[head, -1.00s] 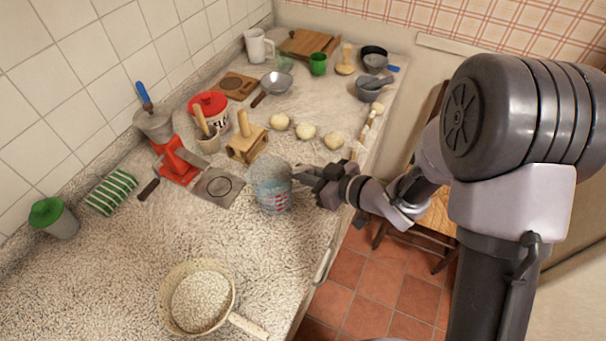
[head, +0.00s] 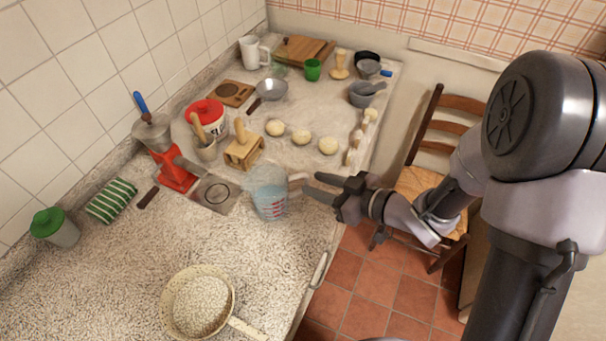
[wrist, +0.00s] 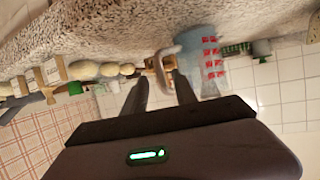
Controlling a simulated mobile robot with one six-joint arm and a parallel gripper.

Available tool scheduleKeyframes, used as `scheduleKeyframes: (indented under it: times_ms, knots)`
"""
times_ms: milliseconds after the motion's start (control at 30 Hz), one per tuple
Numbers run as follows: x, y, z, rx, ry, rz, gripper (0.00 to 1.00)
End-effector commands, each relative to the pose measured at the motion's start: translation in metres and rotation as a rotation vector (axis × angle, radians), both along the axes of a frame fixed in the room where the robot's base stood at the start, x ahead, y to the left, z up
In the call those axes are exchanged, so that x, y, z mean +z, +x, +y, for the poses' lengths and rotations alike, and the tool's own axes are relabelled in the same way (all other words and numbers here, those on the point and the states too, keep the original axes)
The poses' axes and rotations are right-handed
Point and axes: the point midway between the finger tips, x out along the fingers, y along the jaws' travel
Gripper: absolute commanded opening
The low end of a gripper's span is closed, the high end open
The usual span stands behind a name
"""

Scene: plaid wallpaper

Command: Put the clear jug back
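The clear jug (head: 270,200), with red markings and bluish contents, stands upright on the speckled counter near its right edge. Its handle (head: 297,180) points right, toward my gripper. My gripper (head: 313,184) is open and empty just right of the handle, with a small gap showing in the head view. In the wrist view, which is turned over, the jug (wrist: 205,65) is beyond the right finger, and the two fingers of my gripper (wrist: 161,78) are spread apart with the handle ahead of them.
A pan of pale grains (head: 198,304) is in front. A wooden chair (head: 430,185) stands right of the counter. Bare counter lies left of the pan.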

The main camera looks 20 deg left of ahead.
Motion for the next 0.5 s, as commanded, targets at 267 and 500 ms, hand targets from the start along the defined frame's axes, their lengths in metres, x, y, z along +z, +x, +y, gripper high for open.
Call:
scheduleKeyframes:
  times_ms: [267,500]
  knots:
    - [0.021,-0.014,-0.046,-0.002,0.000,0.000,0.34]
    - [0.025,-0.005,-0.057,-0.046,-0.033,-0.013,0.34]
